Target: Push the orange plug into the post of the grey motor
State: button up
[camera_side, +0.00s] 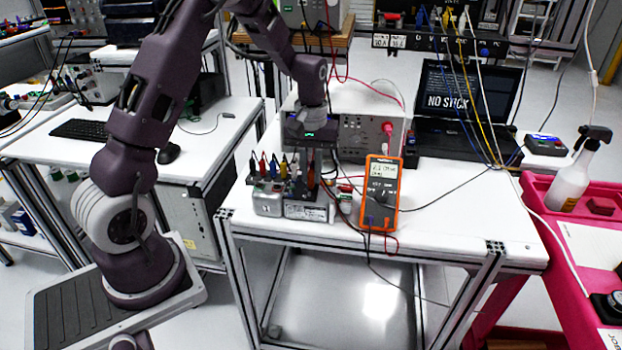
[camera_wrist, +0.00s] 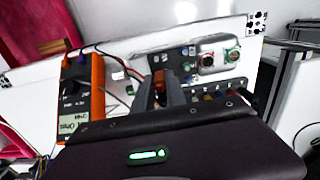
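The grey motor (camera_side: 268,205) sits near the front left edge of the white table, and its silver housing with round red and green connectors shows in the wrist view (camera_wrist: 218,47). My gripper (camera_side: 312,178) points down just right of the motor housing, low over the dark terminal area. In the wrist view, my gripper's fingers (camera_wrist: 161,97) close around a narrow orange-brown piece, which appears to be the orange plug (camera_wrist: 160,80). Its lower end and the post are hidden, so I cannot tell whether they touch.
A row of coloured plugs, including a red one (camera_side: 262,165), stands behind the motor. An orange multimeter (camera_side: 381,190) stands close to the right, with leads around it. A grey instrument (camera_side: 362,130) and a laptop (camera_side: 470,100) are behind. The front right tabletop is clear.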

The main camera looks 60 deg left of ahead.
aim_at(311, 172)
grip_shut()
jog(key=shift+r, duration=2.55)
jog(key=shift+s+d+f, duration=0.3)
jog(key=shift+f, duration=0.5)
jog(key=shift+s+d+f, duration=0.3)
jog(key=shift+d+f, duration=0.05)
jog(key=shift+f, duration=0.45)
jog(key=shift+s+d+f, duration=0.3)
jog(key=shift+f, duration=0.5)
jog(key=shift+f, duration=0.15)
